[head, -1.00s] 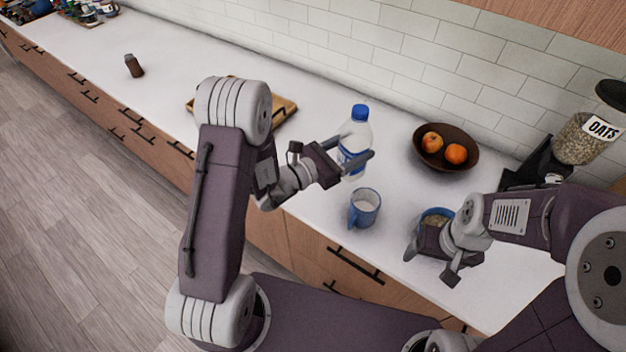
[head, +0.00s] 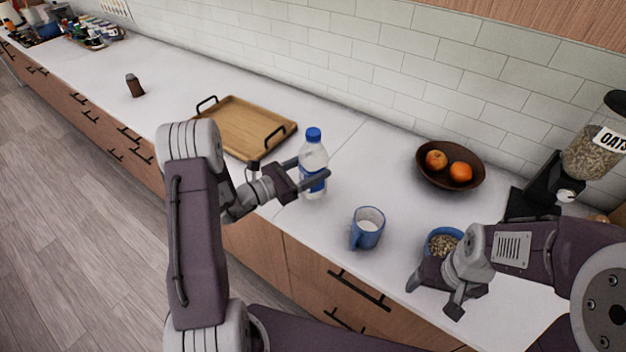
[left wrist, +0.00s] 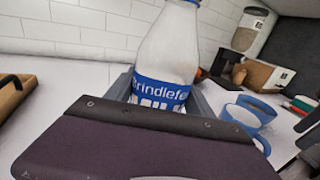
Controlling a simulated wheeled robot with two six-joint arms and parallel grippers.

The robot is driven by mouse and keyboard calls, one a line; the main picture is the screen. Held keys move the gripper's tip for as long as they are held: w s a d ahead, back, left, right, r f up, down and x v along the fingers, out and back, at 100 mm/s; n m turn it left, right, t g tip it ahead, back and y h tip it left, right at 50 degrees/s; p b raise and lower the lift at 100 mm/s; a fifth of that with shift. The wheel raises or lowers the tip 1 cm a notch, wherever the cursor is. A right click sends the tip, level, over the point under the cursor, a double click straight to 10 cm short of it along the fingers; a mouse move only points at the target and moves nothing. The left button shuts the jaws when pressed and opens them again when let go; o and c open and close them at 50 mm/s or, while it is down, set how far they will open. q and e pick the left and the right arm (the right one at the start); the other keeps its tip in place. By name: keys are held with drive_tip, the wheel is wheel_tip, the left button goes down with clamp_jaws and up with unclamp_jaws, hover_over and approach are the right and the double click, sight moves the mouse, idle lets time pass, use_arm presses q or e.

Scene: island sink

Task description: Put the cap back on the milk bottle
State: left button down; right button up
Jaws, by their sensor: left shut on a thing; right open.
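The milk bottle (head: 313,158) is clear and white with a blue label. It is upright over the counter between the wooden tray and the mug; I cannot tell whether its base touches the counter. A blue cap (head: 313,134) sits on top of its neck; how tight it is cannot be seen. My left gripper (head: 311,173) is shut around the bottle at label height. In the left wrist view the bottle (left wrist: 167,50) stands between the fingers, its top out of frame. My right gripper (head: 434,290) is open and empty, in front of the oat bowl.
A blue mug (head: 366,238) with white contents stands right of the bottle. Behind are a wooden tray (head: 240,150) and a dark fruit bowl (head: 423,172). A blue bowl of oats (head: 443,243) is by my right gripper. An oats dispenser (head: 590,155) stands far right. A brown shaker (head: 135,86) is far left.

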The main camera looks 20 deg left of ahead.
use_arm(q)
wheel_tip(320, 180, down, 4)
drive_tip(key=b, duration=0.3)
drive_tip(key=shift+f+b, duration=0.15)
drive_tip(key=shift+b, duration=0.15)
use_arm(e)
wheel_tip(320, 180, down, 3)
drive_tip(key=shift+f, duration=0.2)
drive_tip(key=shift+r, duration=0.2)
drive_tip(key=shift+f, duration=0.15)
use_arm(q)
drive_tip(key=shift+c, duration=1.8)
unclamp_jaws()
drive_tip(key=shift+r+p, duration=0.35)
use_arm(e)
drive_tip(key=shift+r, duration=0.3)
use_arm(q)
drive_tip(key=v, duration=1.2)
drive_tip(key=shift+s+f, duration=0.1)
drive_tip(key=shift+f, duration=0.05)
drive_tip(key=shift+d, duration=0.1)
